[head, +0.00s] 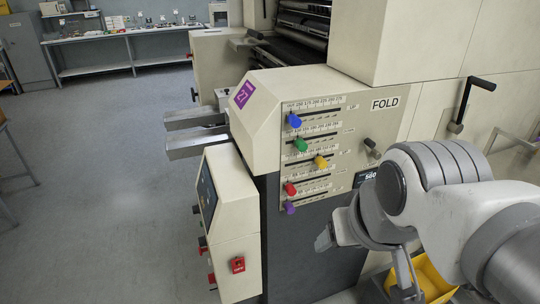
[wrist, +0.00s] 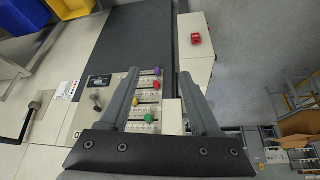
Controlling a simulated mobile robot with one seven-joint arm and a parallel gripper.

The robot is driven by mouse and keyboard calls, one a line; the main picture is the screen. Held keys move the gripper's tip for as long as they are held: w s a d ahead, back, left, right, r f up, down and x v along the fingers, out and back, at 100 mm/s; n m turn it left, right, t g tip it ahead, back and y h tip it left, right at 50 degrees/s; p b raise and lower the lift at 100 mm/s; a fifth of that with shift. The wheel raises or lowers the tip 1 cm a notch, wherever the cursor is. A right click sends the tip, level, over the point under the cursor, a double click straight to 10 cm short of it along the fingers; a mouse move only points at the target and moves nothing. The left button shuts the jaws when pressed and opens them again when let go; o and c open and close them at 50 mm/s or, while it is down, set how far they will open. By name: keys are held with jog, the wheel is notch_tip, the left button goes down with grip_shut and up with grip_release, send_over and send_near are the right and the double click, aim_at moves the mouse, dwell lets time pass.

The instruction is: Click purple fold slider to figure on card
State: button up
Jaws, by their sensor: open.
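The purple slider knob (head: 290,208) sits near the left end of the lowest slot on the fold panel (head: 350,128). It also shows in the wrist view (wrist: 157,71), between my fingertips in the picture; whether they touch it cannot be told. The purple card (head: 243,94) is on the sloped cream face left of the panel, with a tilted figure that looks like 27. The scale figures beside the purple slot are too small to read. My gripper (head: 324,238) is below and right of the knob in the head view. It is open and empty in the wrist view (wrist: 160,76).
Blue (head: 294,121), green (head: 301,145), yellow (head: 321,162) and red (head: 290,189) knobs sit in the slots above. A black crank (head: 473,100) and a dark lever stand to the right. A red switch box (head: 238,265) is at lower left.

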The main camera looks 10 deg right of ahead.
jog(key=shift+w+a, duration=0.1)
jog(key=shift+w, duration=0.05)
jog(key=shift+c, duration=1.1)
jog(key=w+a, duration=0.2)
jog(key=w+a+f+n+y, duration=0.1)
jog(key=w+a, duration=0.1)
jog(key=w, duration=0.1)
jog(key=w+a+f+n+t+y, duration=0.1)
jog(key=w, duration=0.2)
jog(key=shift+w+a+b, duration=0.2)
jog(key=shift+a+b, duration=0.2)
grip_shut()
jog(key=w+a+f+n+t+y, duration=0.1)
jog(key=w+a+f, duration=0.2)
jog(key=w, duration=0.2)
jog(key=w+a+f+n, duration=0.1)
jog(key=w+a+f, duration=0.15)
jog(key=w, duration=0.25)
jog(key=n+t+h+b, duration=0.4)
jog(key=n+t+h, duration=0.1)
jog(key=h, duration=0.5)
send_near(285, 207)
jog(key=w, duration=0.4)
jog(key=shift+w+d+f+b, duration=0.15)
jog(key=shift+d+f+b, duration=0.2)
jog(key=shift+d+f, duration=0.4)
jog(key=shift+w+d+f, duration=0.1)
jog(key=shift+w+d, duration=0.05)
jog(key=shift+d, duration=0.5)
